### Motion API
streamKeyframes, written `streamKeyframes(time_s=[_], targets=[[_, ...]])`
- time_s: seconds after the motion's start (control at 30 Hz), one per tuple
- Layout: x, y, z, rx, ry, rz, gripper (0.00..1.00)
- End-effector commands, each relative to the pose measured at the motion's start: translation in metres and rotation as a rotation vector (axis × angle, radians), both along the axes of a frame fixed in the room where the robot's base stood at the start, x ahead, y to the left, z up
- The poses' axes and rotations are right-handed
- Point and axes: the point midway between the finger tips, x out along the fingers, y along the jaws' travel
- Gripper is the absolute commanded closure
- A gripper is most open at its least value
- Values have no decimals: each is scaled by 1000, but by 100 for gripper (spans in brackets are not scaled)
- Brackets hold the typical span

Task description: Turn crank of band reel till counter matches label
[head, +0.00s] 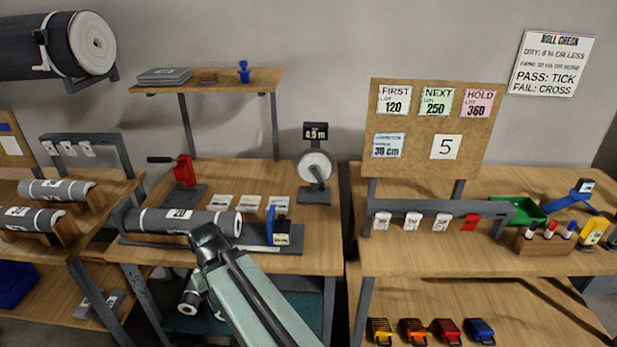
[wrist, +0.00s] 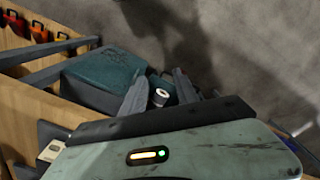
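The band reel (head: 314,168) stands at the back right of the middle bench, a pale disc on a dark base. A dark crank arm (head: 318,178) crosses the disc's front, pointing down. Its counter (head: 315,131) sits above the disc and reads about 4.5 m; the digits are small. My gripper (head: 203,238) is at the bench front, left of and well apart from the reel.
A grey roll (head: 180,222) lies at the bench front beside my gripper, with a blue tool (head: 277,226) to its right. A red device with a black handle (head: 184,170) stands back left. Pale cards lie between. A hook rack (head: 430,207) borders the right bench.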

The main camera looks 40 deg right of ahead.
Motion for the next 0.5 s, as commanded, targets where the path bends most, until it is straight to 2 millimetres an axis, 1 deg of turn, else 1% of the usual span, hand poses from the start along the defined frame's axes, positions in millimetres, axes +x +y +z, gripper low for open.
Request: streamKeyframes(time_s=[0.27,0.33,0.37,0.43,0.47,0.5], targets=[[0,0,0,0,0,0,64],[0,0,0,0,-1,3,54],[1,0,0,-2,-5,13,54],[8,-3,0,-13,-33,73,54],[14,-5,0,-28,-59,118,54],[27,-13,2,-67,-107,198,54]])
